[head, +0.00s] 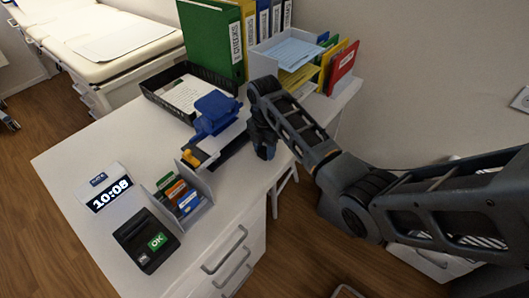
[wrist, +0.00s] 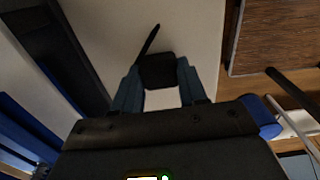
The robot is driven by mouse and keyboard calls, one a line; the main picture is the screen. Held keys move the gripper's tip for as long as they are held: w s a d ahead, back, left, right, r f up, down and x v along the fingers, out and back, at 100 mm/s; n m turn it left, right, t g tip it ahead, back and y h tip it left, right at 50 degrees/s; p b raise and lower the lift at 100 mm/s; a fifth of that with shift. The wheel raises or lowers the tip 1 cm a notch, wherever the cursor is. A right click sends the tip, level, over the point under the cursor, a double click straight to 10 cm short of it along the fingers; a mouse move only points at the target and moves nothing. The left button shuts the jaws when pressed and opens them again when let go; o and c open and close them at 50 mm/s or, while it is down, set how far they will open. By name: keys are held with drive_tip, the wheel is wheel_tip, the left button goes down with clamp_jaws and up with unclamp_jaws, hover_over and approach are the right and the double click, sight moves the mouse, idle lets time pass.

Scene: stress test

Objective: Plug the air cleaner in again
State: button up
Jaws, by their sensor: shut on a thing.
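My gripper (head: 264,150) is over the desk's right edge, in front of the blue hole-punch-like device. In the wrist view its two blue-grey fingers (wrist: 158,88) are closed on the sides of a black plug (wrist: 158,68). A thin black cord runs up from the plug. The plug's prongs cannot be made out. A white slatted unit (head: 432,262), perhaps the air cleaner, stands low at the right, mostly hidden behind my arm. A pale plate (head: 521,99), perhaps a wall socket, is cut off at the right edge.
The white desk (head: 95,165) carries a black paper tray (head: 150,92), blue device (head: 214,112), binders (head: 212,42), file holder (head: 335,70), card holder (head: 180,195), clock (head: 108,195) and card terminal (head: 147,240). Wooden floor (head: 300,240) shows right of the drawers.

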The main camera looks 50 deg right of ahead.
sight(264, 149)
drive_tip(key=shift+r, duration=0.55)
wheel_tip(264, 149, up, 2)
drive_tip(key=shift+w+r, duration=0.1)
drive_tip(key=shift+r, duration=0.15)
drive_tip(key=s+d+r+p, duration=0.2)
drive_tip(key=s+d+r, duration=0.4)
drive_tip(key=s, duration=0.4)
drive_tip(key=shift+r+p, duration=0.3)
drive_tip(key=shift+r, duration=0.4)
